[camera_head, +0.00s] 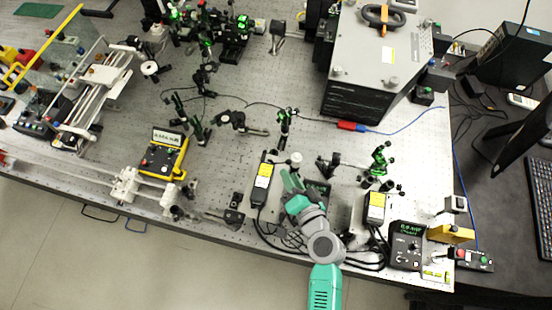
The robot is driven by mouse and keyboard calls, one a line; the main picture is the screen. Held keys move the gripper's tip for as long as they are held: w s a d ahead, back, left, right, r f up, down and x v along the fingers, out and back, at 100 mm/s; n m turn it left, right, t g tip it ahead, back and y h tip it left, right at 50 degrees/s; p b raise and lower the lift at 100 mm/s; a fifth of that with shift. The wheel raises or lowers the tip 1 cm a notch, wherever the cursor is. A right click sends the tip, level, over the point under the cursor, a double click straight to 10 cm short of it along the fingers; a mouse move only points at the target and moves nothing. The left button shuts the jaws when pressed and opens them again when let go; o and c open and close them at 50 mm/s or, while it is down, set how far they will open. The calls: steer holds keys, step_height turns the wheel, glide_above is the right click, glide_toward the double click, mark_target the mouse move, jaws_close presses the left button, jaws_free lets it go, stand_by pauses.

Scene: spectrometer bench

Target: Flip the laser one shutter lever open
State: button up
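My gripper (292,181) is at the end of my teal and grey arm, over the front middle of the optical bench (330,225). Its fingers are small here, and I cannot tell whether they are open or shut. A white round knob or cap (296,158) shows just beyond the fingertips; whether they touch it is unclear. I cannot make out which part is the laser one shutter lever. A black control box (405,245) with a green display stands at the front right corner, well to the right of my gripper. A yellow block (450,233) stands beside it.
Black cables (285,237) loop around my arm. Optic posts (283,125) stand behind. A large grey box (375,60) fills the back right. The bench centre is fairly clear.

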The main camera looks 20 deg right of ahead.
steer(key=x, duration=0.8)
steer(key=shift+r, duration=0.15)
jaws_close()
